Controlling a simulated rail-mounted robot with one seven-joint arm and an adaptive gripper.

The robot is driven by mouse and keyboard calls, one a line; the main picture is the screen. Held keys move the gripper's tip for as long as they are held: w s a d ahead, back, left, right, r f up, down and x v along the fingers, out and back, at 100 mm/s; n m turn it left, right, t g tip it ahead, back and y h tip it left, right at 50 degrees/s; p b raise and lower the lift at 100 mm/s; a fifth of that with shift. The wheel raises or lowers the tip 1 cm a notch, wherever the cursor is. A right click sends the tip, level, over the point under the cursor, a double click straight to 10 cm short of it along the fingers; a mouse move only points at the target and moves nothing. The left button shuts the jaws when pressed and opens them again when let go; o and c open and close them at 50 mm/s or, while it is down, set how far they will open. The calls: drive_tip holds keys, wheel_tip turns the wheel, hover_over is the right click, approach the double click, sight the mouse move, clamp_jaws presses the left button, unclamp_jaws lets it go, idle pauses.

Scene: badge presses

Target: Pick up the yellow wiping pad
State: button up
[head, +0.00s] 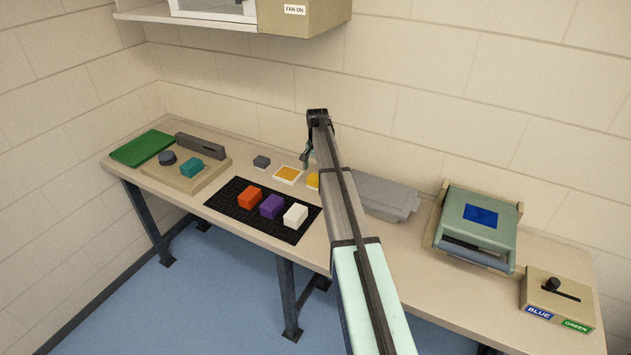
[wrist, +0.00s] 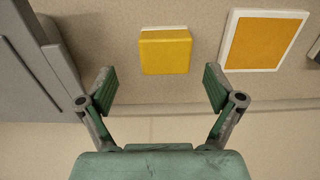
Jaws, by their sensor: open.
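The yellow wiping pad (wrist: 165,52) lies on the worktop with a thin white strip along one edge. In the head view the yellow pad (head: 313,181) is partly hidden behind my arm. My gripper (wrist: 160,88) is open and empty in the wrist view, its two fingers spread wide. The pad lies beyond the fingertips, roughly centred on the gap and not between them. In the head view my gripper (head: 306,156) is over the back of the bench, close to the pad.
An orange square in a white frame (head: 288,175) lies beside the pad, with a small grey block (head: 261,162) beyond. A grey case (head: 385,195) stands on the other side. In front, a black mat (head: 225,205) holds red, purple and white blocks. The wall is close behind.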

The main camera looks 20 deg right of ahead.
sight(316, 177)
drive_tip(key=shift+w+a+f+p, duration=0.15)
drive_tip(key=shift+f+p, duration=0.5)
drive_tip(key=shift+f, duration=0.65)
drive_tip(key=shift+w+a+f+p, duration=0.1)
drive_tip(key=shift+f+p, duration=0.55)
drive_tip(key=shift+f, duration=0.65)
drive_tip(key=shift+s, duration=0.1)
drive_tip(key=c, duration=1.2)
